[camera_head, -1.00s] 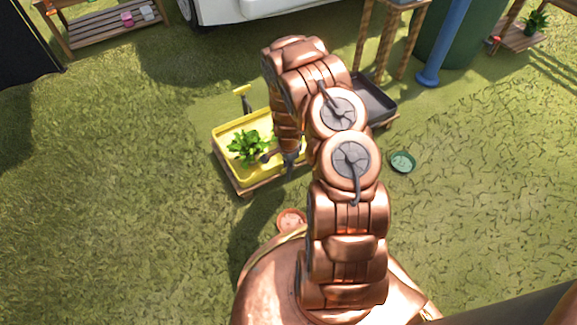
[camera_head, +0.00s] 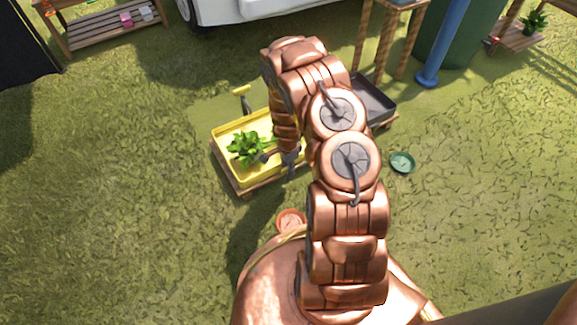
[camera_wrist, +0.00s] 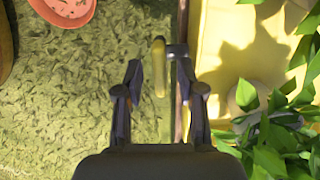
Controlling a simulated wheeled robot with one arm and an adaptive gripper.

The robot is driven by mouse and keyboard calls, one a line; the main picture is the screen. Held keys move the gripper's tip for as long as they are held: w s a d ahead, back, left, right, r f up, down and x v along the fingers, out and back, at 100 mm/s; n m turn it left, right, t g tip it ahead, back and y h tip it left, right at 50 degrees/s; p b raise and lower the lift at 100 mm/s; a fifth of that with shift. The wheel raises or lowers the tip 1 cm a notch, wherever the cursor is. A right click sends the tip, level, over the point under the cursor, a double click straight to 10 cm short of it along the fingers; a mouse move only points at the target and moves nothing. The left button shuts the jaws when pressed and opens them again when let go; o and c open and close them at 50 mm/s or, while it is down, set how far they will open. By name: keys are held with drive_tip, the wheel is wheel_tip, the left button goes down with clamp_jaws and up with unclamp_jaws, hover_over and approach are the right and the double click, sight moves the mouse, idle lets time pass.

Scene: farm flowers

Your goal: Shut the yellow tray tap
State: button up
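The yellow tray (camera_head: 222,150) stands on a wooden base left of my arm in the head view. Its bright yellow wall and floor (camera_wrist: 235,50) fill the right of the wrist view. A yellow tap lever (camera_wrist: 159,68) hangs beside the tray's outer side, joined to a grey fitting (camera_wrist: 177,50). My gripper (camera_wrist: 157,75) is open, with one finger on each side of the lever. I cannot tell if either finger touches it. In the head view my gripper (camera_head: 289,160) is small and dark at the tray's near edge, and the lever is hidden there.
A leafy green plant (camera_head: 248,147) is in the tray. A yellow-topped handle (camera_head: 242,91) rises at its back. A black tray (camera_head: 375,100) lies behind my arm. A terracotta dish (camera_head: 291,220) and a green dish (camera_head: 402,162) lie on the grass. The grass at left is clear.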

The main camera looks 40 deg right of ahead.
wheel_tip(320, 180, up, 12)
idle(0.9)
idle(0.7)
